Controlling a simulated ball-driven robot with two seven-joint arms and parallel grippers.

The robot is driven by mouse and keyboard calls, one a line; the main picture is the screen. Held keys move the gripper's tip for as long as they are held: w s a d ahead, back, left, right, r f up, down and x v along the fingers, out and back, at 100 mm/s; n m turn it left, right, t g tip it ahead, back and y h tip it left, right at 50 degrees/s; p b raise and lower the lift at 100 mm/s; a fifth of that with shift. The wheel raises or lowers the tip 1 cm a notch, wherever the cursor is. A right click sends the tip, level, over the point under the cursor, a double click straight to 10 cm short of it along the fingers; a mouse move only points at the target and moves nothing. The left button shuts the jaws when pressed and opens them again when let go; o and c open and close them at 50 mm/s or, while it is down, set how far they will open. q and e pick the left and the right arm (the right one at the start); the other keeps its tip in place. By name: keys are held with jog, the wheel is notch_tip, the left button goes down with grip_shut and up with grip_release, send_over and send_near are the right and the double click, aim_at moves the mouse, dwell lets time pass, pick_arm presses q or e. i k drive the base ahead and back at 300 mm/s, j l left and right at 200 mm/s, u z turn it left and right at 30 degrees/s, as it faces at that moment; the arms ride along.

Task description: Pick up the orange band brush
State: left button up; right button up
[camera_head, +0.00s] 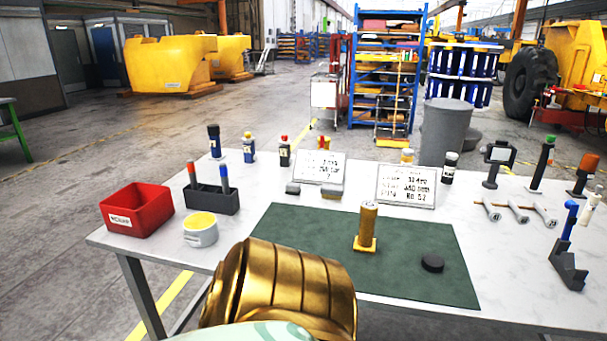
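No brush with an orange band can be made out for certain. A black holder (212,202) at the table's left holds an upright red-orange-topped stick (192,174) and a blue one (225,178); their kind is too small to tell. At the right edge, an orange-topped upright item (588,163) stands on a dark base. Several silver-grey handled tools (516,212) lie at the right, their bands unclear. A gold part of my arm fills the bottom centre, over the near table edge. Neither gripper shows.
A green mat (410,275) bears a brass cylinder (367,224) on a yellow base and a black puck (432,263). A red bin (136,209) and a yellow-topped tin (200,229) stand left. Two signs (405,188) and bottles line the back.

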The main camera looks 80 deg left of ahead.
aim_at(191, 169)
jog(key=u, duration=3.45)
